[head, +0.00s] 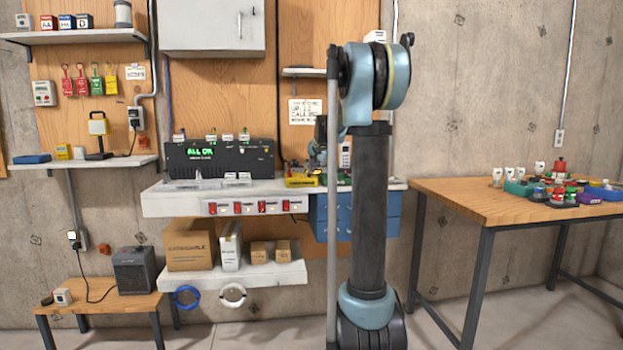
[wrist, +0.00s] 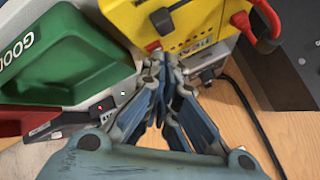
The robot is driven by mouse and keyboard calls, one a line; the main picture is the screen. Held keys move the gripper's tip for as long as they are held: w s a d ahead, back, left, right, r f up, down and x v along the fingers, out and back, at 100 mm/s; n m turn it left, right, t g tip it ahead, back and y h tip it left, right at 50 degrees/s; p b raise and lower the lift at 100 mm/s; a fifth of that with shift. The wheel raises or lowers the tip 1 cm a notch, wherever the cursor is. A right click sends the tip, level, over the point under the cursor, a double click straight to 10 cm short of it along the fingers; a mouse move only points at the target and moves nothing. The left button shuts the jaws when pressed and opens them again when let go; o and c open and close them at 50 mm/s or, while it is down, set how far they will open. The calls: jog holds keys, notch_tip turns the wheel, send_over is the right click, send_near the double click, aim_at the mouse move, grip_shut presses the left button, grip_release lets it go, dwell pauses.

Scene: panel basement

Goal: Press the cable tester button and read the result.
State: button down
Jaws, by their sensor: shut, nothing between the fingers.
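A yellow device (wrist: 190,25), which looks like the cable tester, fills the top middle of the wrist view. It has red plugs or knobs and a label that I cannot read fully. In the head view a yellow device (head: 300,181) sits on the white shelf, partly behind my arm. My gripper (wrist: 165,60) is shut and empty, its fingertips at the device's near edge beside a small red part (wrist: 152,46). I cannot tell whether they touch it. In the head view my gripper (head: 318,158) is small and partly hidden.
A green bin (wrist: 75,50) marked "GOOD" lies left of my fingers, with a red item (wrist: 25,120) below it. A black cable (wrist: 250,115) runs on the right. A black unit (head: 220,160) showing "ALL OK" stands on the shelf. A wooden table (head: 480,200) stands at right.

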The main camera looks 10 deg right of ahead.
jog(key=shift+f, duration=0.2)
jog(key=shift+r, duration=0.2)
dwell(0.4)
jog(key=shift+r, duration=0.6)
jog(key=shift+r, duration=2.5)
